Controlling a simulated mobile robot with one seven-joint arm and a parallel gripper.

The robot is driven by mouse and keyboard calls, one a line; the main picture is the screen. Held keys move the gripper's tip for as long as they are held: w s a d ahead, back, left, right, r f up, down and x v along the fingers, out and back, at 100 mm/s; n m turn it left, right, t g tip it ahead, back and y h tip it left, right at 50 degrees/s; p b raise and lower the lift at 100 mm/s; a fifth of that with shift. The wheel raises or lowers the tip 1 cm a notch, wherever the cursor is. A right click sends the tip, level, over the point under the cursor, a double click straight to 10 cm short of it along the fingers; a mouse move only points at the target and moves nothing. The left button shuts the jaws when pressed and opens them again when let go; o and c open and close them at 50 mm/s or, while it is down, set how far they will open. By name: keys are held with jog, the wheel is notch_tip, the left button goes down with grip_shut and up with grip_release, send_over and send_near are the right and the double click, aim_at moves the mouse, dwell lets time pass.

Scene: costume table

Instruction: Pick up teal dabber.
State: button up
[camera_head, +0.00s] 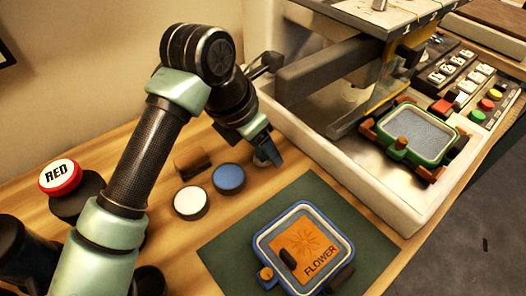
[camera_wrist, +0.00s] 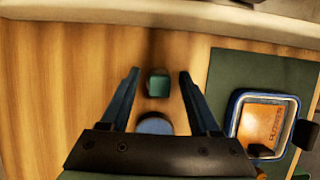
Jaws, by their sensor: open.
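The teal dabber (camera_wrist: 158,85) shows in the wrist view as a small dark teal block with a squarish top, standing on the wooden table. My gripper (camera_wrist: 159,74) is open, with one finger on each side of the dabber in that view and a visible gap on both sides. Nothing is held. In the head view my gripper (camera_head: 264,148) points down near the table, just right of and behind the blue round pad. There the dabber is largely hidden by the fingers. I cannot tell exactly how high the fingertips are above the table.
A blue round pad (camera_head: 228,178), white round pad (camera_head: 190,202) and brown block (camera_head: 192,160) stand nearby. A blue-framed FLOWER plate (camera_head: 338,232) lies on a green mat (camera_head: 228,250). A white-walled machine tray (camera_head: 372,205) borders the right. A RED-labelled lid (camera_head: 60,175) is left.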

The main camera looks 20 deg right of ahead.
grip_shut()
dwell(0.3)
notch_tip(320, 180, up, 10)
jog(key=shift+p, duration=1.1)
